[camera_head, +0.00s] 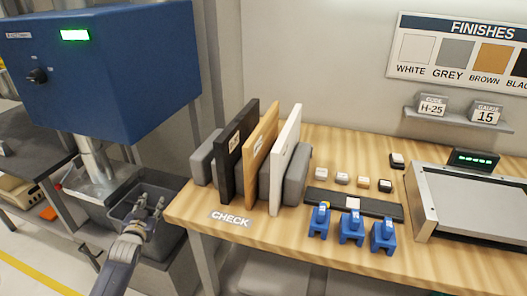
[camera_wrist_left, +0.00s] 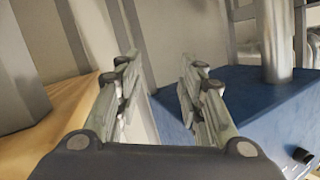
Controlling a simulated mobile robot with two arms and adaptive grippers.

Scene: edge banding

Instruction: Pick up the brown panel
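The brown panel (camera_head: 261,152) stands upright on the wooden bench, between a black panel (camera_head: 236,152) and a white panel (camera_head: 285,158), with grey blocks at both sides of the group. My left gripper (camera_head: 149,207) is left of the bench, in front of a dark grey bin, well apart from the panels. In the left wrist view its two fingers (camera_wrist_left: 158,85) are spread with nothing between them. That view does not show the brown panel clearly. My right gripper is in neither view.
The wooden bench (camera_head: 455,262) has a "CHECK" label at its front left. Blue clamps (camera_head: 351,228), small sample blocks and a grey machine (camera_head: 470,205) stand to the right. A blue machine (camera_head: 110,70) hangs above the dark bin (camera_head: 165,245) at left.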

